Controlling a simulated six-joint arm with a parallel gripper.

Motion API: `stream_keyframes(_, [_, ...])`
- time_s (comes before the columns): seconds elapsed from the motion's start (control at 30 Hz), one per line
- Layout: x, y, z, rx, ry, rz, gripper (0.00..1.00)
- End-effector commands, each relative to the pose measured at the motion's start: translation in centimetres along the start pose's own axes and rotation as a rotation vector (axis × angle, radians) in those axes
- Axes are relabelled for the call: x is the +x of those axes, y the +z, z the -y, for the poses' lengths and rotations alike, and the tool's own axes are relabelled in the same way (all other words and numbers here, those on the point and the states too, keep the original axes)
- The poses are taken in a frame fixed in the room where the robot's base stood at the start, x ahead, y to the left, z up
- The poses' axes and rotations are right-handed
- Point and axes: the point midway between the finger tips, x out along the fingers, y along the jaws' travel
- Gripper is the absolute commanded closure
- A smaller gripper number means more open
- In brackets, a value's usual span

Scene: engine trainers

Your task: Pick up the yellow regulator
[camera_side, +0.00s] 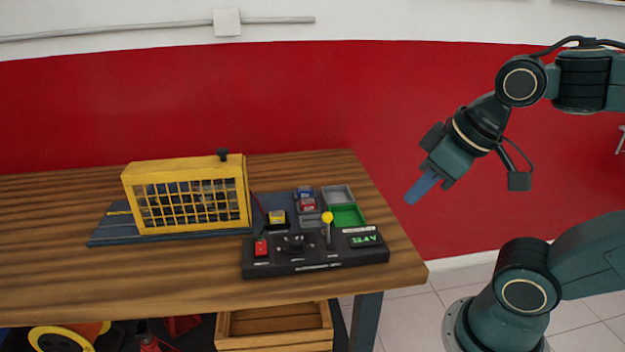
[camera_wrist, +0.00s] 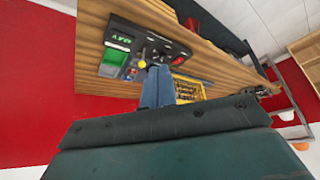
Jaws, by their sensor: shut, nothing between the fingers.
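The yellow regulator, as far as I can tell, is the small yellow block (camera_side: 277,216) seated in a black holder, just right of the yellow cage in the side view. In the wrist view a small yellow patch beside my fingers may be it, but I cannot be sure. My gripper (camera_side: 411,198) is shut and empty, with its blue fingers together. It hangs in the air to the right of the table, well away from the block and above table height. The fingers also show in the wrist view (camera_wrist: 157,72), hiding part of the table.
A yellow cage (camera_side: 190,205) stands left of the block. A black control panel (camera_side: 315,258) with a yellow-knobbed lever (camera_side: 327,217) stands in front. Behind are a blue block (camera_side: 305,192), a red block (camera_side: 307,205), a green tray (camera_side: 347,215) and a grey tray (camera_side: 337,194).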

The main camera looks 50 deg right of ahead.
Motion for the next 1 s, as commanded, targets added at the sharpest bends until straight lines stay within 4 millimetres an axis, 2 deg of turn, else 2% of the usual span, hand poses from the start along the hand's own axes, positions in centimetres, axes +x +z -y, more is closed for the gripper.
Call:
stream_keyframes(0.27, [0.0, 0.0, 0.0, 0.0, 0.0, 0.0, 1.0])
stream_keyframes(0.5, [0.0, 0.0, 0.0, 0.0, 0.0, 0.0, 0.53])
stream_keyframes(0.6, [0.0, 0.0, 0.0, 0.0, 0.0, 0.0, 0.38])
stream_keyframes(1.0, [-0.1, -0.52, 0.03, 0.009, -0.001, 0.005, 0.38])
